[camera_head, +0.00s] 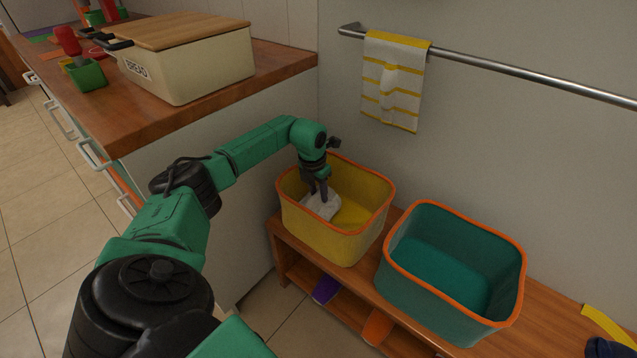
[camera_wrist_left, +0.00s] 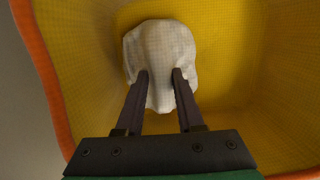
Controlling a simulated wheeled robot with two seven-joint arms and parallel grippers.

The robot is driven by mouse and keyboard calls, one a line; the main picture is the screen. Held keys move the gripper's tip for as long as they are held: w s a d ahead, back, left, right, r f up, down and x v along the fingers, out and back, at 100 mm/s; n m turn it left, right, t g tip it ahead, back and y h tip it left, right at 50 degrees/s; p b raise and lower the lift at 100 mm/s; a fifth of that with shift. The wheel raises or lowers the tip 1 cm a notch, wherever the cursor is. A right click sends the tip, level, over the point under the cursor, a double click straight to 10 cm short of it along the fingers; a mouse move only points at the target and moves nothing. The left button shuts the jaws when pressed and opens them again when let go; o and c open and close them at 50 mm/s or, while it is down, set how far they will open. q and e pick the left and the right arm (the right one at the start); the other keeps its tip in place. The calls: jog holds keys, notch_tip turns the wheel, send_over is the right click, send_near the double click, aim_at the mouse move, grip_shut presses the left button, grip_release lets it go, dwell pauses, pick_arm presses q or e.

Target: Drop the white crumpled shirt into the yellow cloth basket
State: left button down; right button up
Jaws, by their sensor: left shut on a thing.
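The white crumpled shirt (camera_head: 321,206) is inside the yellow cloth basket (camera_head: 345,243), low and toward its left side. My left gripper (camera_head: 323,198) reaches down into the basket from above. In the left wrist view its two fingers (camera_wrist_left: 160,78) are shut on the shirt (camera_wrist_left: 160,48), which bunches between and beyond them. The yellow woven wall of the basket (camera_wrist_left: 235,60) surrounds the shirt there, with the orange rim (camera_wrist_left: 48,80) at the left. Whether the shirt touches the basket's bottom is hard to tell. My right gripper is not in view.
A teal basket (camera_head: 450,270) with an orange rim stands right of the yellow one on a wooden bench (camera_head: 540,325). A counter (camera_head: 150,115) with a bread box (camera_head: 200,65) is at left. A striped towel (camera_head: 393,80) hangs from a metal rail (camera_head: 520,73) on the wall.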

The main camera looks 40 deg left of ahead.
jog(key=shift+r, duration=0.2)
pick_arm(q)
jog(key=shift+f+b, duration=0.85)
jog(key=shift+f, duration=0.75)
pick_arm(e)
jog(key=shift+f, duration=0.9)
pick_arm(q)
jog(key=shift+c, duration=2.3)
grip_release()
jog(key=shift+r, duration=0.25)
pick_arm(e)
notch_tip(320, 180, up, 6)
pick_arm(q)
notch_tip(320, 180, up, 14)
jog(key=s+p, duration=0.2)
jog(key=p, duration=0.1)
jog(key=shift+s, duration=0.15)
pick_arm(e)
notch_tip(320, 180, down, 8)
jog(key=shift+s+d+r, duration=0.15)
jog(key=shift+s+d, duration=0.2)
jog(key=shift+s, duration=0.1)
